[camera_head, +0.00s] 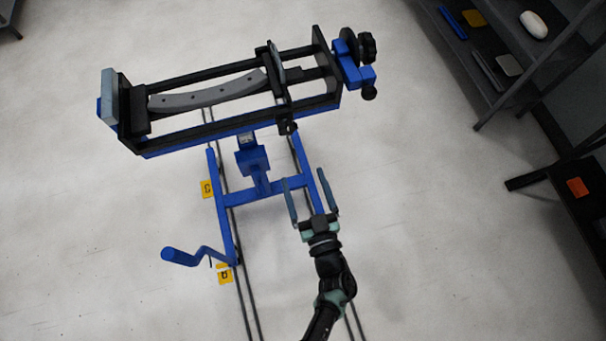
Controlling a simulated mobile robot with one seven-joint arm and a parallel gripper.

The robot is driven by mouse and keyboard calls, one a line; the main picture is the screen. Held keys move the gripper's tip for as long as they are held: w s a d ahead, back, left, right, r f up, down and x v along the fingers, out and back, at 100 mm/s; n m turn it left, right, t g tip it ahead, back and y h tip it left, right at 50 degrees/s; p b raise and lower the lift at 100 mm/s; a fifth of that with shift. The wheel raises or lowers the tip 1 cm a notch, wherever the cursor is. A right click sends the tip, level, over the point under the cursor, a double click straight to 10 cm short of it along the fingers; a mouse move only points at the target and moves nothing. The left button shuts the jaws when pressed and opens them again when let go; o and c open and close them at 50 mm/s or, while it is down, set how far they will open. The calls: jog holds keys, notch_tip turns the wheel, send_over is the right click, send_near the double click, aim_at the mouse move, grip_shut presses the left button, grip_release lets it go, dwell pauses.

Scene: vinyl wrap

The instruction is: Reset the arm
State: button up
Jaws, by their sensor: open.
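My gripper (305,183) is at the end of my arm, which reaches up from the bottom of the head view.
A blue crank handle (182,257) juts left from the stand. Yellow tags (207,189) mark the stand's left side. Dark rails (247,300) run along the floor. A dark shelf (500,50) with small items stands at upper right.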

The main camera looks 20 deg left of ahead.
dwell(0.4)
jog(key=w+d+r+t+h, duration=0.2)
jog(key=w+d+r, duration=0.1)
jog(key=w+r, duration=0.4)
jog(key=w+d+r+t+h, duration=0.1)
jog(key=w+d+r+t, duration=0.15)
jog(key=w+r, duration=0.5)
jog(key=w+d+r+m+t+h, duration=0.1)
jog(key=d+r+m+t+h, duration=0.25)
jog(key=r, duration=1.25)
jog(key=w+d+r+m+t+h, duration=0.1)
jog(key=d+r+m+t+h, duration=0.3)
jog(key=r, duration=1.2)
jog(key=s+a+r, duration=0.2)
jog(key=s+r, duration=0.6)
jog(key=r, duration=0.4)
jog(key=s+a+r, duration=0.3)
jog(key=s+r, duration=0.6)
jog(key=r, duration=0.4)
jog(key=shift+n, duration=0.45)
